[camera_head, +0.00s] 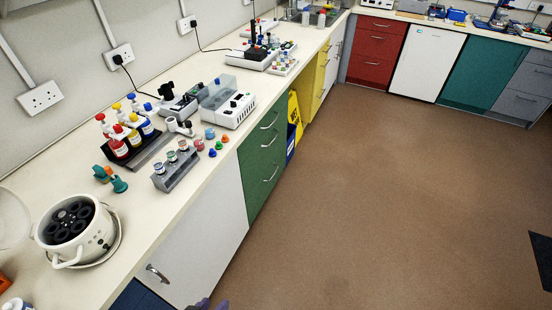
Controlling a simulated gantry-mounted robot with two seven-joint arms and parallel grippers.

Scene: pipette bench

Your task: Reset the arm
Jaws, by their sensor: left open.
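My left gripper (213,304) shows only as small purple-grey tips at the bottom edge of the head view. It is in front of the white cupboard door, by the floor's edge in the picture. Its two tips stand apart and I see nothing between them. The rest of the gripper and its arm are cut off by the frame. My right gripper is not in view.
A long cream bench (170,215) runs from lower left to the back. It carries a white centrifuge (93,252), a bottle rack (147,150), a grey vial rack (180,176) and a white instrument (235,112). A yellow floor sign (294,118) leans by the cupboards.

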